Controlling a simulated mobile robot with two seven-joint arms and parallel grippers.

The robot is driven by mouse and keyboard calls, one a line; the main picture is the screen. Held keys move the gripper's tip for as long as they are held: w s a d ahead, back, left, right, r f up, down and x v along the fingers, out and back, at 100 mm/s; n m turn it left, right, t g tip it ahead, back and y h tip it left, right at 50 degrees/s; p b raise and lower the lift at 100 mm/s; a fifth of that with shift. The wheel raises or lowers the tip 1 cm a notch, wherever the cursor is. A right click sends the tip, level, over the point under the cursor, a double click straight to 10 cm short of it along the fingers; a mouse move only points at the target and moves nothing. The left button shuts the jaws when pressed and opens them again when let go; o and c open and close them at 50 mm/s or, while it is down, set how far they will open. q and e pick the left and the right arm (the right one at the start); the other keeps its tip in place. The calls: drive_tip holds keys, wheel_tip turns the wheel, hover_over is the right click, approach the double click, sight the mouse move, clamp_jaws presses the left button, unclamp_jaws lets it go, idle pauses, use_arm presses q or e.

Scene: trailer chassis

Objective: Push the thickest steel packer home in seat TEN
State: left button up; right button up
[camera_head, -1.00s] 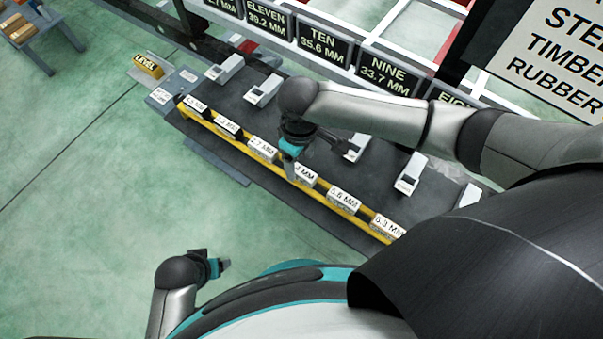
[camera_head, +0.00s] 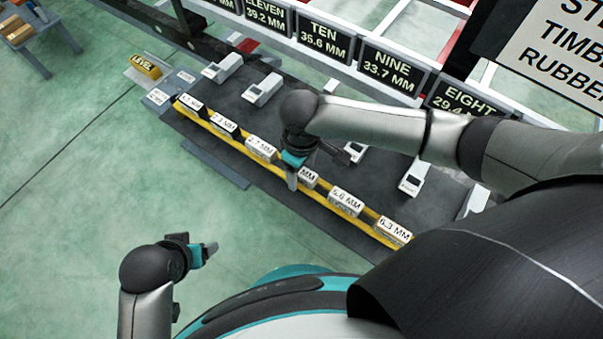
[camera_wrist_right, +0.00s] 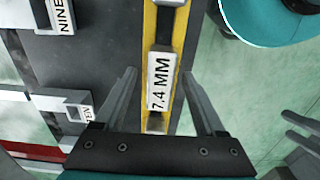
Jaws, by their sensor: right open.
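My right gripper (camera_wrist_right: 159,76) is open and empty, its fingers on either side of a packer (camera_wrist_right: 161,84) labelled 7.4 MM in the right wrist view. This packer stands in the yellow rack (camera_wrist_right: 150,30). In the head view the right gripper (camera_head: 293,176) is over the rack and hides part of that label (camera_head: 308,178). Other packers there include one labelled 5.6 MM (camera_head: 346,200) and one labelled 6.3 MM (camera_head: 394,229). A white seat marked TEN (camera_wrist_right: 85,110) is left of the gripper in the wrist view. My left gripper (camera_head: 205,252) is away from the rack; its jaw opening is unclear.
The seat marked NINE (camera_wrist_right: 66,16) lies beyond TEN in the wrist view. Black plates behind the dark bench read TEN 35.6 MM (camera_head: 323,41) and NINE 33.7 MM (camera_head: 392,72). A yellow LEVEL block (camera_head: 145,67) stands at the bench's left end. Green floor is clear in front.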

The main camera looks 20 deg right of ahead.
drive_tip(key=shift+c, duration=0.4)
clamp_jaws()
idle(0.4)
